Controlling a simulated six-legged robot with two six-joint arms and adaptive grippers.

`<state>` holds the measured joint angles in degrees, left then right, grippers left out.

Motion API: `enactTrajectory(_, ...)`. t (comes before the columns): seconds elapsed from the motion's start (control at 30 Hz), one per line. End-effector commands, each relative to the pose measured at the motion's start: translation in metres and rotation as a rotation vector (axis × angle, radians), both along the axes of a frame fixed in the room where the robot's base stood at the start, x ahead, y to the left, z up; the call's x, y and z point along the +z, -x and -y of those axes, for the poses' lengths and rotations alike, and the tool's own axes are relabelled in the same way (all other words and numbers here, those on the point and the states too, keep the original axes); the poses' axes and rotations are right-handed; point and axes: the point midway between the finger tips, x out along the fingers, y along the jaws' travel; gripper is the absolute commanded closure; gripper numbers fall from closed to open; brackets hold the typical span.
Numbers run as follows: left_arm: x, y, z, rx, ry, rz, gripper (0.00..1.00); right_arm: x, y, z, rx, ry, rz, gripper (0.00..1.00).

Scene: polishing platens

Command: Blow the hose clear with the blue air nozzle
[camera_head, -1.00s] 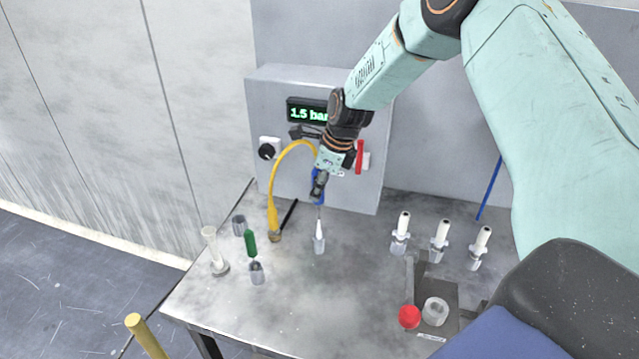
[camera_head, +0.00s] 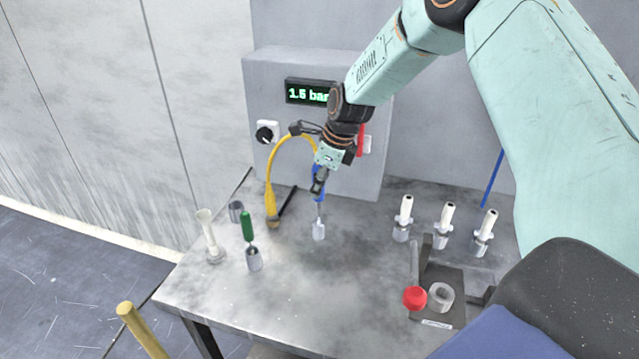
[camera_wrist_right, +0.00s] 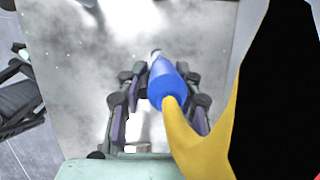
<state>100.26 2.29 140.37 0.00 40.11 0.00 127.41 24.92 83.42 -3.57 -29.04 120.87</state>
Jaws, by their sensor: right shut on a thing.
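The blue air nozzle (camera_head: 319,190) is in my right gripper (camera_head: 319,184), which is shut on it in front of the grey box. I cannot tell how far the tip is inside. The yellow hose (camera_head: 281,152) arches from a fitting on the table up behind the gripper. In the right wrist view the blue nozzle (camera_wrist_right: 164,84) lies between the fingers with the yellow hose (camera_wrist_right: 205,145) at its back end.
The grey box (camera_head: 262,100) carries a pressure display (camera_head: 308,92) and a black knob (camera_head: 265,134). A green-handled tool (camera_head: 247,226) stands in a cup at left. Several white nozzles (camera_head: 403,217) stand at right, behind a red cap (camera_head: 415,297). The table's front middle is clear.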

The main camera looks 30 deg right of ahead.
Motion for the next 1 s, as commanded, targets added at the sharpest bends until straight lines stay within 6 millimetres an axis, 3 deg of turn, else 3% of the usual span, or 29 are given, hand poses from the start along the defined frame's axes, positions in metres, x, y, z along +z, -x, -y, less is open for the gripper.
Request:
enactTrajectory(0.27,-0.017,0.000,0.000,0.000,0.000,0.000,0.34,-0.014,0.000,0.000,0.000,0.000,0.001,1.00)
enactTrajectory(1.0,-0.029,0.000,0.000,0.000,0.000,0.000,0.34,-0.051,-0.001,0.000,0.000,-0.001,0.001,1.00)
